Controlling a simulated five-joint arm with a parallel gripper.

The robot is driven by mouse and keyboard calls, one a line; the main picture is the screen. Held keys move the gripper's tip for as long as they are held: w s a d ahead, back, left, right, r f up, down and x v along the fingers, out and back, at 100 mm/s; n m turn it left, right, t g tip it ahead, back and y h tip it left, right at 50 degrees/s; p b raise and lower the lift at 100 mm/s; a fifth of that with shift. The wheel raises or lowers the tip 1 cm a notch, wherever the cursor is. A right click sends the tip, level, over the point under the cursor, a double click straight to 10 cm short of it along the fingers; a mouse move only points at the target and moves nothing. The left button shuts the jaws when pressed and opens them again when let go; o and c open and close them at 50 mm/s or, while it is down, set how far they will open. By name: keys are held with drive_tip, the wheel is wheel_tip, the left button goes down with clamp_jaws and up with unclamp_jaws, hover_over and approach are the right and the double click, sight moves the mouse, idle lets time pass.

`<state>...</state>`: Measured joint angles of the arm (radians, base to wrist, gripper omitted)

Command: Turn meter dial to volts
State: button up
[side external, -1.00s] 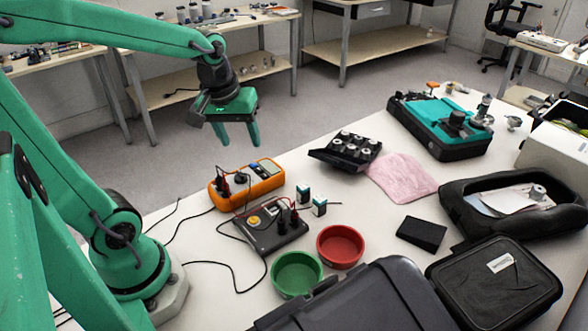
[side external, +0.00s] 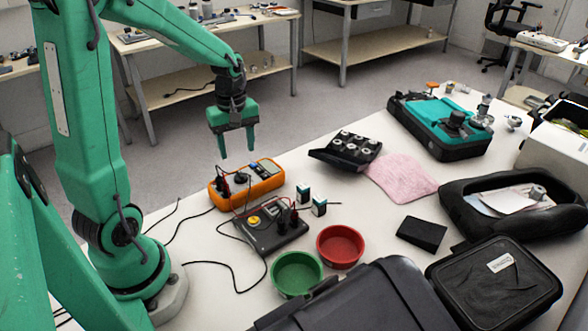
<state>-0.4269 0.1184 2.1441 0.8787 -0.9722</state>
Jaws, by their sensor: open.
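The orange meter (side external: 258,186) lies on the white table at its left side, with a dark round dial (side external: 241,177) on its face. Dark plugs and leads sit at the meter's left end. The dial's marking is too small to read. My green gripper (side external: 238,154) is open and empty, pointing down. Its fingertips appear just above the meter in the picture, over the dial and display side, and show no contact with it.
A black box with leads (side external: 268,236) stands in front of the meter. Loose cables (side external: 212,263) lie on the left.

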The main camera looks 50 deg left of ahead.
sight(240, 173)
drive_tip(key=shift+f, duration=0.15)
drive_tip(key=shift+f, duration=3.75)
drive_tip(key=c, duration=1)
